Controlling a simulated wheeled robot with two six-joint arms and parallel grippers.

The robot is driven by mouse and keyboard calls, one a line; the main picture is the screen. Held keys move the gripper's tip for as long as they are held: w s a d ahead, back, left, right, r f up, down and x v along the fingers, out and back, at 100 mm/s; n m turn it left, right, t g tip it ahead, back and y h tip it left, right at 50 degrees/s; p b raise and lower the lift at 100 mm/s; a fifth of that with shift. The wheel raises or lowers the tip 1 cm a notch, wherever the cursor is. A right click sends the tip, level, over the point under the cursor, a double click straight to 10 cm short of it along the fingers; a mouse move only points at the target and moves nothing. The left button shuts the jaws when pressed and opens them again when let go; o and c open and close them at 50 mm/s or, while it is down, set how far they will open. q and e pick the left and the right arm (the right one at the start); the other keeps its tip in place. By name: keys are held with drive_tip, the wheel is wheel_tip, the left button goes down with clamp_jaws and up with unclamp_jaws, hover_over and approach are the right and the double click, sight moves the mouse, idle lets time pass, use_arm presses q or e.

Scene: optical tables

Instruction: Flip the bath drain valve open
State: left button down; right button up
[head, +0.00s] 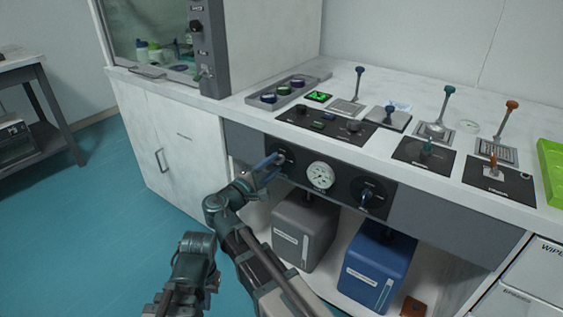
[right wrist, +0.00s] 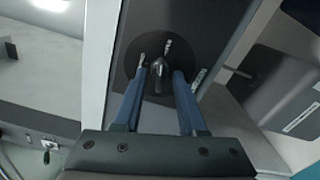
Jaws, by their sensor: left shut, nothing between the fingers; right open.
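Two round black valves sit on the front panel below the worktop, one left (head: 282,151) and one right (head: 368,197) of a white gauge. Their labels are too small to read, so I cannot tell by name which is the bath drain valve. My right gripper (head: 274,163) is at the left valve. In the right wrist view its blue fingers (right wrist: 157,75) are open, one on each side of the valve's dark handle (right wrist: 158,69); contact is unclear. Part of my left arm shows low in the head view, but its fingers are not visible.
The gauge (head: 320,176) is between the valves. A grey canister (head: 303,232) and a blue canister (head: 377,268) stand below the panel. Several levers rise from the worktop (head: 340,82) above. Open floor (head: 80,220) lies at the left.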

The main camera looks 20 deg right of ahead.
clamp_jaws()
idle(0.3)
drive_tip(key=shift+m, duration=1.5)
unclamp_jaws()
